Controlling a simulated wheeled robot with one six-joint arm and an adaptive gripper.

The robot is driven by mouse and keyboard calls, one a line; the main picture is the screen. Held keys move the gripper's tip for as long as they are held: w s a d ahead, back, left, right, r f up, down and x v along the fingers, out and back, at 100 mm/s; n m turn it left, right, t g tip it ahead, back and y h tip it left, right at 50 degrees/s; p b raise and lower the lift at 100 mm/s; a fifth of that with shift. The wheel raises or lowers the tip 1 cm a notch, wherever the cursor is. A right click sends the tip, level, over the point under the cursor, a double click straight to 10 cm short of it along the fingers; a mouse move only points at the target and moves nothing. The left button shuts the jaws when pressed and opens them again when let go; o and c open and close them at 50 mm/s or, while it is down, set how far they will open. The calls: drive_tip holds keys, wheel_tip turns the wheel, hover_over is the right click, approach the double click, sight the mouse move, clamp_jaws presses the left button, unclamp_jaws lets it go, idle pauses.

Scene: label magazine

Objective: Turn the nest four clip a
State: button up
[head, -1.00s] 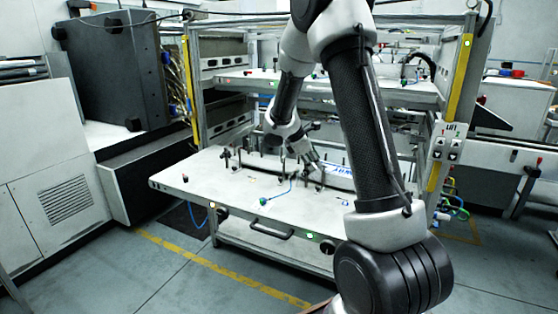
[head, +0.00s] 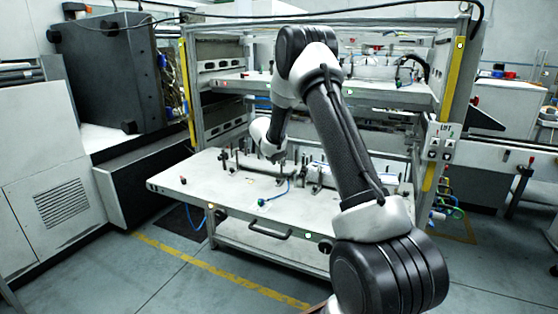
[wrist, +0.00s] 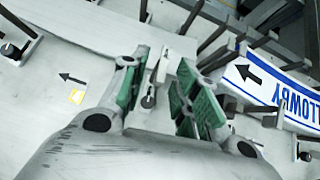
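In the wrist view my gripper (wrist: 160,88) points down at the pale tray, with its two green-padded fingers apart. A small pale clip (wrist: 151,88) with a dark round pivot stands between the fingers, nearer the left pad. I cannot tell whether either pad touches it. A white label strip (wrist: 272,88) with blue edges and lettering lies to the right. In the head view my gripper is small and low over the tray (head: 210,192); the clip cannot be made out there.
Dark posts and bars (wrist: 203,42) stand close to the right finger. Another clip-like fitting (wrist: 18,48) is at the upper left. An upper shelf (head: 390,96) and frame posts rise behind the tray. A blue hose (head: 276,195) lies near its front.

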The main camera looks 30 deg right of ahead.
drive_tip(key=shift+w+d+f, duration=0.1)
drive_tip(key=shift+d+f, duration=0.05)
drive_tip(key=shift+f, duration=0.05)
drive_tip(key=shift+c, duration=0.4)
clamp_jaws()
